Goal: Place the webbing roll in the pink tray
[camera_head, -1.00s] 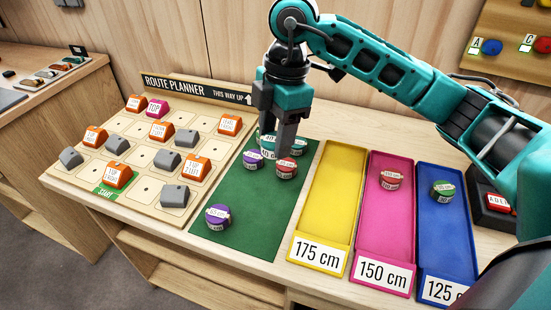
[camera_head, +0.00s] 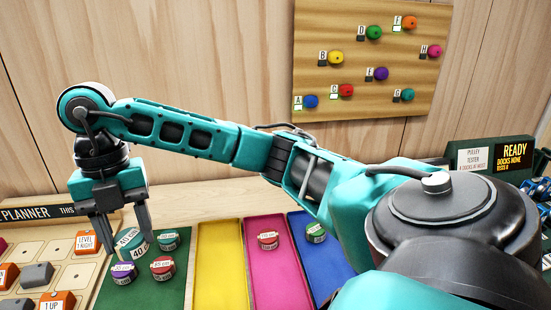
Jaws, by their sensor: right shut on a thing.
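My right gripper (camera_head: 121,222) is at the left, over the green mat (camera_head: 108,296). I cannot tell if this roll is clear of the mat. A smaller teal roll (camera_head: 168,241), a red roll (camera_head: 162,270) and a purple roll (camera_head: 123,275) stand close by on the mat. The pink tray (camera_head: 275,283) is right of the gripper, past the yellow tray, and holds a red roll (camera_head: 267,242) near its far end. My left gripper is out of view.
The yellow tray (camera_head: 221,265) looks empty. The blue tray (camera_head: 325,262) holds a green roll (camera_head: 315,234). The route planner board (camera_head: 60,250) with blocks is at the left. A hold board (camera_head: 375,60) hangs on the wall. My right arm crosses above the trays.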

